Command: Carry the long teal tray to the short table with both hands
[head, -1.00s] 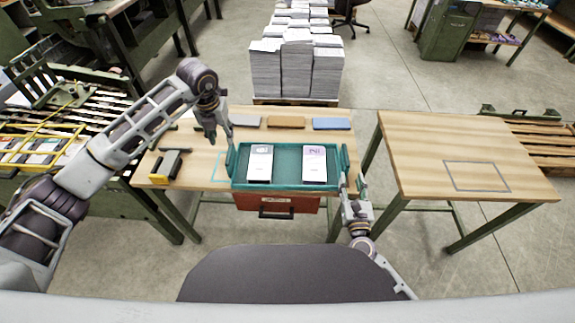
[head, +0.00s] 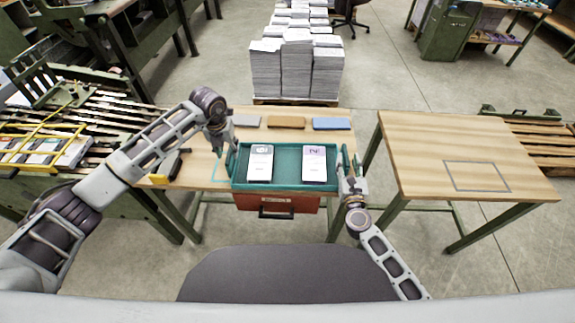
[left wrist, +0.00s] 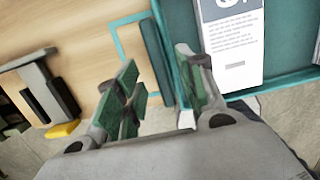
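The long teal tray (head: 275,185) lies level on the left wooden table, with a white printed stack (head: 260,163) and another (head: 314,164) in it. A raised handle stands at each end. My left gripper (head: 222,147) is at the tray's left end. In the left wrist view its green-padded fingers (left wrist: 160,88) are apart, with the teal left handle (left wrist: 155,58) between them and gaps visible. My right gripper (head: 349,168) is at the right handle; its grip is too small to tell. A separate wooden table (head: 430,145) stands to the right, with a dark rectangle outline on its top.
A grey, a brown and a blue block (head: 332,124) lie along the left table's back edge. A black and yellow tool (head: 170,165) is left of the tray. A red drawer (head: 290,204) hangs below. A floor gap separates the tables; the right tabletop is clear.

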